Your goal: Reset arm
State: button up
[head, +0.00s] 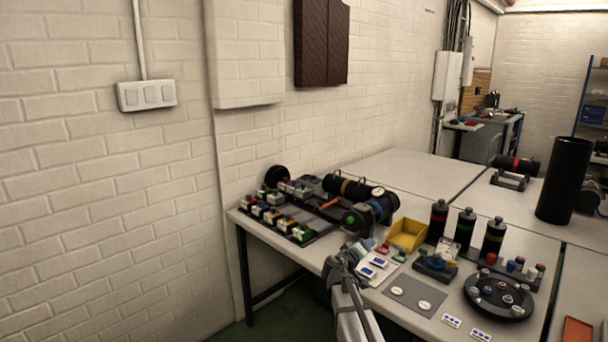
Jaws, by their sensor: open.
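My arm reaches up from the lower middle of the head view, over the front edge of the table. My gripper (351,249) is small and dark at its end, open, with nothing visible in it. Its fingers are hard to make out against the things behind. A black cylinder (352,191) with a yellow band and a gauge lies on its side at the back left. It appears apart from my gripper, though depth is hard to judge.
A yellow bin (408,234) stands right of my gripper. Three black bottles with coloured bands stand beyond it, the middle one (465,229) banded green. A round black tray (499,297) and a grey mat (415,294) lie at front right. A tall black tube (564,180) stands further back.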

jog(key=w+a+n+y, duration=0.2)
jog(key=w+a+n, duration=0.15)
jog(key=a, duration=0.95)
jog(key=s+a+f+n+y, duration=0.2)
jog(key=s+a+f, duration=0.2)
jog(key=a+f, duration=0.45)
jog(key=s+d+f+m+g, duration=0.1)
jog(key=s+d+f+g, duration=0.2)
jog(key=s+d+f, duration=0.5)
jog(key=s+d+f+m+g, duration=0.2)
jog(key=s+d+f+g, duration=0.15)
jog(key=s+f, duration=0.8)
jog(key=s+d+f+m+g, duration=0.1)
jog(key=s+d+f+g, duration=0.5)
jog(key=f, duration=0.7)
jog(key=s+f+m+g+y, duration=0.1)
jog(key=s+f+g, duration=0.1)
jog(key=s, duration=1.1)
jog(key=s+f+m+g+y, duration=0.2)
jog(key=s+f, duration=0.2)
jog(key=s, duration=0.9)
jog(key=s+f+m+g+y, duration=0.2)
jog(key=s+f+g, duration=0.1)
jog(key=s, duration=1)
jog(key=shift+d, duration=0.3)
